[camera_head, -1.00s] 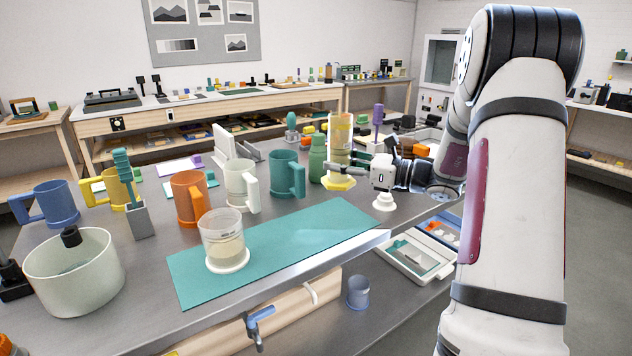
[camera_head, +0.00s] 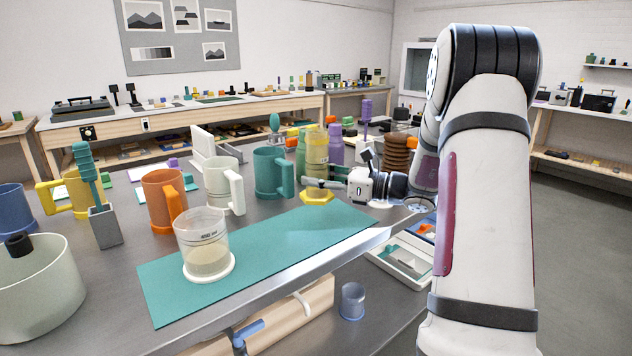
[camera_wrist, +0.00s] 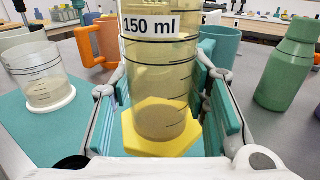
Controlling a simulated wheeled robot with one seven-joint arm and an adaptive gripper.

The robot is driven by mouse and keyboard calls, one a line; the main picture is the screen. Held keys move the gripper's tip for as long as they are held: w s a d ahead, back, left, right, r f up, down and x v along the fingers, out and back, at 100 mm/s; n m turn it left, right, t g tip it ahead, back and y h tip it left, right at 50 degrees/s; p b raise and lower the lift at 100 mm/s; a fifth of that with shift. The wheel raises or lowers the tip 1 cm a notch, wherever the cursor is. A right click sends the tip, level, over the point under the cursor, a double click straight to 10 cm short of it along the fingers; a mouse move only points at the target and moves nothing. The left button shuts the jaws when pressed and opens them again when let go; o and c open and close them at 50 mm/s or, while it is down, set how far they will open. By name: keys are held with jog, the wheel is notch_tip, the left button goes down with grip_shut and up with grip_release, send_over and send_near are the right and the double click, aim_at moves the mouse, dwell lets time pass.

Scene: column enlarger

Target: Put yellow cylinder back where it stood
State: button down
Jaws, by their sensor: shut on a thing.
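The yellow cylinder is a clear yellowish measuring vessel (camera_head: 317,150) with a yellow hexagonal foot (camera_head: 317,198). It stands upright in my gripper (camera_head: 320,183), by the back edge of the teal mat (camera_head: 265,250). In the wrist view the cylinder (camera_wrist: 160,80) fills the middle and carries a "150 ml" label. My gripper's teal-padded fingers (camera_wrist: 160,115) are on both sides of it, above the foot. I cannot tell whether the foot touches the table.
A beaker (camera_head: 205,240) stands on the mat. Teal (camera_head: 270,172), white (camera_head: 218,185) and orange (camera_head: 163,200) mugs stand behind it. A green bottle (camera_wrist: 288,65) is close to the cylinder. A purple bottle (camera_head: 336,145) and brown stack (camera_head: 396,155) are behind my gripper.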

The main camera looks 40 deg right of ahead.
aim_at(318, 198)
jog(key=shift+r, duration=0.15)
jog(key=shift+f+b, duration=1.35)
jog(key=shift+f, duration=1.6)
jog(key=shift+f, duration=0.65)
dwell(0.3)
jog(key=c, duration=0.8)
grip_release()
jog(key=shift+c, duration=0.2)
jog(key=shift+s+d, duration=0.1)
jog(key=shift+s, duration=0.05)
jog(key=shift+p+v, duration=1.1)
jog(key=shift+v, duration=2.8)
